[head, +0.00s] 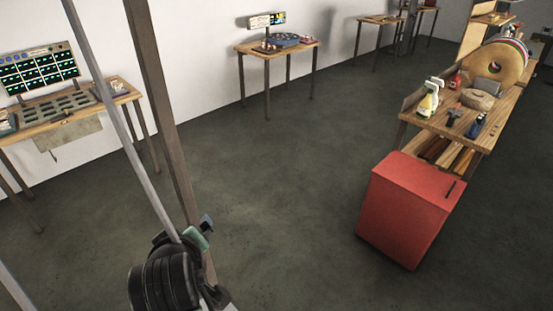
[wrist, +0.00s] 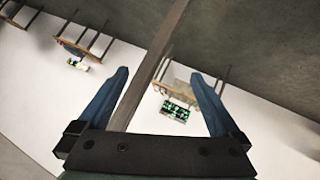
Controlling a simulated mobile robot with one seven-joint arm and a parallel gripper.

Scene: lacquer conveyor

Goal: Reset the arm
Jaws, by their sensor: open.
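My gripper (wrist: 158,77) shows in the wrist view with its two blue fingers spread wide and nothing held between them. A brown post (wrist: 152,80) crosses the picture between the fingers. I cannot tell how near it is to them. In the head view the end of my arm is low at the left of centre, with a dark fingertip (head: 207,222) close to the same brown post (head: 165,100). The rest of the gripper is mostly hidden there behind my dark wrist.
A table with a screen panel (head: 40,70) stands at the left, a small table (head: 262,52) at the back wall. A red cabinet (head: 405,210) and a workbench (head: 445,120) with spray bottle (head: 428,103) stand at the right. The middle floor (head: 290,180) is clear.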

